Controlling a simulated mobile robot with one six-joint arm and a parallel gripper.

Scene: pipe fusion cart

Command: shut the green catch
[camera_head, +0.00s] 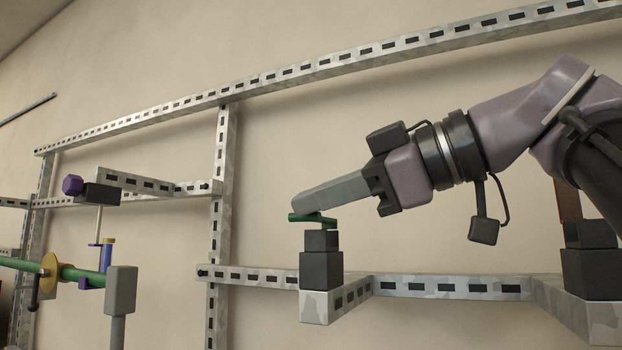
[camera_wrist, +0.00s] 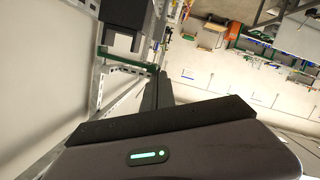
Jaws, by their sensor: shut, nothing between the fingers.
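The green catch (camera_head: 318,220) is a short green bar on top of a dark block (camera_head: 321,262). The block stands on the end of a perforated metal bracket. In the wrist view the green catch (camera_wrist: 122,58) shows as a thin green strip beside the dark block (camera_wrist: 124,22). My gripper (camera_head: 298,207) is shut and empty, its tip just above the catch's left end. I cannot tell whether it touches the catch. The fingers hide part of the catch's upper side.
Perforated metal rails (camera_head: 445,285) run along the wall behind. At the left are a green pipe (camera_head: 80,274), a grey post (camera_head: 120,290) and a purple knob (camera_head: 72,185). Another dark block (camera_head: 590,272) stands at the right. Open air lies left of my gripper.

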